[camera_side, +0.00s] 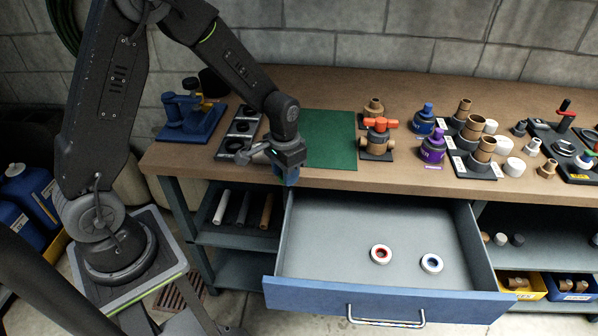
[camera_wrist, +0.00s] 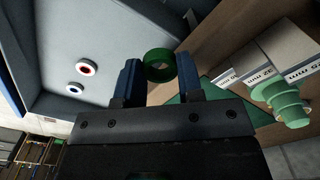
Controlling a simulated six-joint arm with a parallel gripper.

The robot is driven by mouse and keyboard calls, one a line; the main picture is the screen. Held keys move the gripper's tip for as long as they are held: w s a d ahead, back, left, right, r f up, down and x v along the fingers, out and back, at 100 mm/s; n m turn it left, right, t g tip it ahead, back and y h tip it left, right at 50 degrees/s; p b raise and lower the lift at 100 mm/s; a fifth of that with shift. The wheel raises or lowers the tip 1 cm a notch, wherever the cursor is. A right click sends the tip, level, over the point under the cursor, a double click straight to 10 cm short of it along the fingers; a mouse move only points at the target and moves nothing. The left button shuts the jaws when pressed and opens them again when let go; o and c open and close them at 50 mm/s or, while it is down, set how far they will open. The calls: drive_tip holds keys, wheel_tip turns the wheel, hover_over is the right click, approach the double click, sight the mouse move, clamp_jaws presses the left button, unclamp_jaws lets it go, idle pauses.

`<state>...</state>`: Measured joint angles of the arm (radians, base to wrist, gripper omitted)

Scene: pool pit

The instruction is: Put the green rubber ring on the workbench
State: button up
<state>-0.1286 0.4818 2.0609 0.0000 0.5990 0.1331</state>
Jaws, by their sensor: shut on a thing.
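In the wrist view the green rubber ring (camera_wrist: 160,77) sits between the two blue fingers of my gripper (camera_wrist: 160,68), which is shut on it. In the side view my gripper (camera_side: 289,178) points down near the front edge of the workbench (camera_side: 400,178), above the back left of the open drawer. The ring cannot be made out there. The workbench has a brown top, also seen in the wrist view (camera_wrist: 215,52). A flat green mat (camera_side: 330,138) lies on it just behind my gripper.
The open blue drawer (camera_side: 380,304) holds a white ring with red inside (camera_side: 381,255) and one with blue inside (camera_side: 432,263). A dark tray with labels (camera_side: 238,135) stands left of the mat, and a red-handled valve (camera_side: 379,136) stands right. The mat is clear.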

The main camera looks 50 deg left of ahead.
drive_tip(key=shift+n, duration=0.4)
drive_tip(key=w+a+r, duration=0.1)
drive_tip(key=a, duration=0.1)
drive_tip(key=w+a+r, duration=0.1)
drive_tip(key=a, duration=0.1)
drive_tip(key=w+a+r, duration=0.1)
drive_tip(key=w, duration=0.1)
drive_tip(key=shift+w+a+r, duration=0.1)
drive_tip(key=shift+a+r, duration=0.1)
drive_tip(key=shift+a, duration=0.2)
drive_tip(key=shift+n, duration=0.5)
drive_tip(key=w+a+r, duration=0.1)
drive_tip(key=a+r, duration=0.1)
drive_tip(key=a, duration=0.1)
drive_tip(key=w+a+r, duration=0.1)
drive_tip(key=a+r, duration=0.1)
drive_tip(key=a, duration=0.1)
drive_tip(key=w+a+r, duration=0.1)
drive_tip(key=a+r, duration=0.1)
drive_tip(key=a, duration=0.1)
drive_tip(key=shift+w+a+r, duration=0.1)
drive_tip(key=shift+a+r, duration=0.05)
drive_tip(key=shift+a, duration=0.15)
drive_tip(key=shift+w, duration=0.2)
hover_over(313, 147)
wheel_tip(313, 147, down, 7)
drive_tip(key=shift+r, duration=0.2)
drive_tip(key=shift+f, duration=2)
